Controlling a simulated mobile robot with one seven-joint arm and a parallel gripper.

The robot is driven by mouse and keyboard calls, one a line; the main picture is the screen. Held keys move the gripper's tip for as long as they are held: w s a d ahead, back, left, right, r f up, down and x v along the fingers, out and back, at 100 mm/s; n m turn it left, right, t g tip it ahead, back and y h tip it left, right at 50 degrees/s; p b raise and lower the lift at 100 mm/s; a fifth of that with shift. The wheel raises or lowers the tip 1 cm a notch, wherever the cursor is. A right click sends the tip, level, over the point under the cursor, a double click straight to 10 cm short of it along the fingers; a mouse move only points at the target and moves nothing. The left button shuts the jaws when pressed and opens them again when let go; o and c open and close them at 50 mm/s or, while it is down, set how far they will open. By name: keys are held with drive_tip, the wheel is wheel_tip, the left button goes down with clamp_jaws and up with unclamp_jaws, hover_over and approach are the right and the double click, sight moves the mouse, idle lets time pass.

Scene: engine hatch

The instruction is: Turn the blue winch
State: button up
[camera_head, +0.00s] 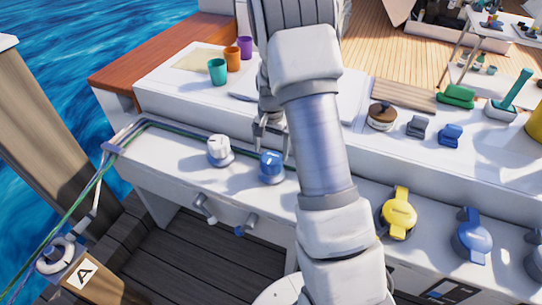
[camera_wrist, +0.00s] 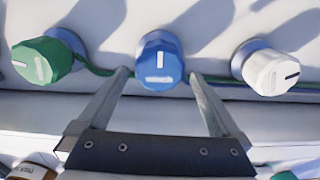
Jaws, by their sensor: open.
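The blue winch (camera_head: 271,167) is a knob with a white line on its top. It stands on the white ledge, right of a white winch (camera_head: 219,149). In the wrist view the blue winch (camera_wrist: 160,62) is at the upper middle, its white line pointing nearly straight up and down. My gripper (camera_head: 270,128) is open just behind the blue winch. In the wrist view the fingertips of my gripper (camera_wrist: 160,75) appear either side of the knob, with a gap on each side. I cannot tell their height relative to it.
A green winch (camera_wrist: 42,60) and the white winch (camera_wrist: 268,70) flank the blue one. A green rope (camera_head: 187,128) runs along the ledge. Yellow (camera_head: 398,212) and blue (camera_head: 472,237) levered fittings stand at right. Cups (camera_head: 232,60) sit on the upper deck.

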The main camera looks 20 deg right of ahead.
sight(271, 158)
wheel_tip(271, 158, up, 12)
drive_tip(key=p, duration=0.2)
drive_tip(key=shift+r, duration=0.15)
drive_tip(key=s+a+r+n+t+p, duration=0.1)
drive_tip(key=s+a+r+n+p, duration=0.15)
drive_tip(key=s+r, duration=0.5)
drive_tip(key=s+a+r+n+t+p, duration=0.2)
drive_tip(key=s+a+r, duration=0.2)
drive_tip(key=r, duration=0.7)
drive_tip(key=s+a+r+n+t+p, duration=0.1)
drive_tip(key=s+r+n+p, duration=0.1)
drive_tip(key=s, duration=0.5)
drive_tip(key=s+a+r+n+t+p, duration=0.1)
drive_tip(key=s+a+r+n+p, duration=0.1)
drive_tip(key=s+r, duration=0.3)
drive_tip(key=shift+s+a+n+t+p, duration=0.2)
drive_tip(key=shift+s+n+t+p, duration=0.2)
drive_tip(key=shift+s, duration=0.85)
